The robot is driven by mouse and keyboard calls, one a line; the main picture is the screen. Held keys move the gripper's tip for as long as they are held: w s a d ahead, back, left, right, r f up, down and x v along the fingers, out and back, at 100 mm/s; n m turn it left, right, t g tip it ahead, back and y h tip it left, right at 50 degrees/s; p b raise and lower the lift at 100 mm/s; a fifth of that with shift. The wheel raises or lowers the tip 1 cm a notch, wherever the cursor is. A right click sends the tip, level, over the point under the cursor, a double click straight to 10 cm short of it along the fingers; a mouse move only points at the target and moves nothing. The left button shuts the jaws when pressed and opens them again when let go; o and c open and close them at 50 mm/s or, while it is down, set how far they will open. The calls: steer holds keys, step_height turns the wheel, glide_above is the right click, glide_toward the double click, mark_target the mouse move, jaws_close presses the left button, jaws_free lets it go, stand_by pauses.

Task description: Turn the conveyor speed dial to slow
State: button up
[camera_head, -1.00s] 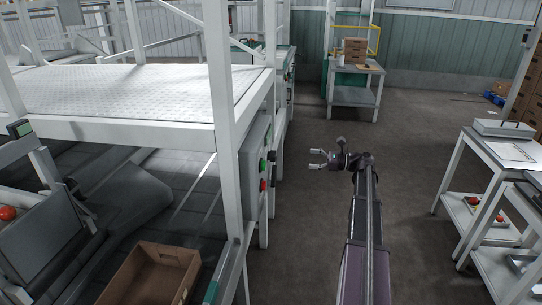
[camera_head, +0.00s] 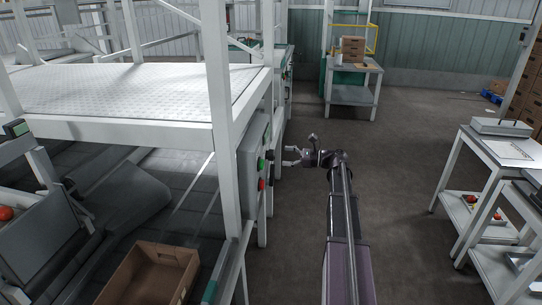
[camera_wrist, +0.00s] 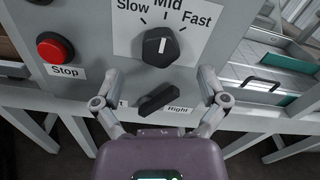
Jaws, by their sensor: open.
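In the wrist view, the black speed dial (camera_wrist: 160,46) sits on a grey control panel (camera_wrist: 95,80) below a white label reading Slow, Mid and Fast. Its white pointer mark points up toward Mid. My gripper (camera_wrist: 158,80) is open and empty, with its fingertips below and to either side of the dial, apart from it. A second black selector (camera_wrist: 157,98) lies between my fingers, lower on the panel, beside a label reading Right. In the head view, my gripper (camera_head: 291,155) is just right of the panel (camera_head: 252,155), whose dial face is not clearly seen.
A red Stop button (camera_wrist: 54,47) is left of the dial. An empty cardboard box (camera_head: 150,272) lies on the conveyor at lower left. A side table (camera_head: 490,150) stands at the right. The floor between is clear.

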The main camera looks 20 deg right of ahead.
mark_target(272, 154)
steer(key=shift+x, duration=2.6)
steer(key=c, duration=1.1)
